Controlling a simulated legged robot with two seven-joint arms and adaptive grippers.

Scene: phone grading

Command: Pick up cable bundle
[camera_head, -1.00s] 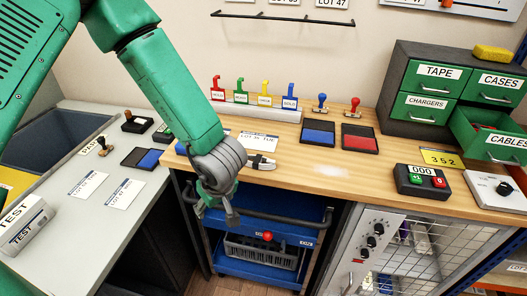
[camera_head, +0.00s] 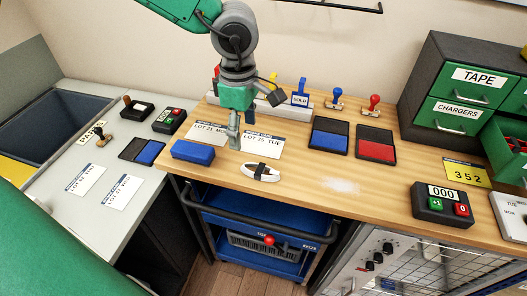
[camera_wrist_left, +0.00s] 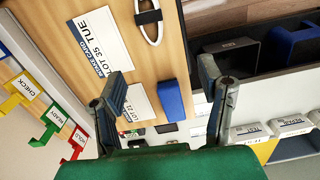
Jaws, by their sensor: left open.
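The cable bundle (camera_head: 261,172) is a white loop with a black band around its middle. It lies on the wooden desk near the front edge, and it also shows at the top of the left wrist view (camera_wrist_left: 150,22). My left gripper (camera_head: 256,114) is above the desk behind the bundle, over the lot cards, apart from the bundle. In the left wrist view its fingers (camera_wrist_left: 166,88) are spread with nothing between them, and the bundle lies beyond the fingertips. My right gripper is not in view.
A blue block (camera_head: 193,152) and a lot card (camera_head: 262,143) lie beside the bundle. Blue (camera_head: 328,135) and red (camera_head: 376,144) ink pads lie to the right, with a counter (camera_head: 442,204) farther right. A drawer cabinet (camera_head: 448,90) stands at the back right. Desk right of the bundle is clear.

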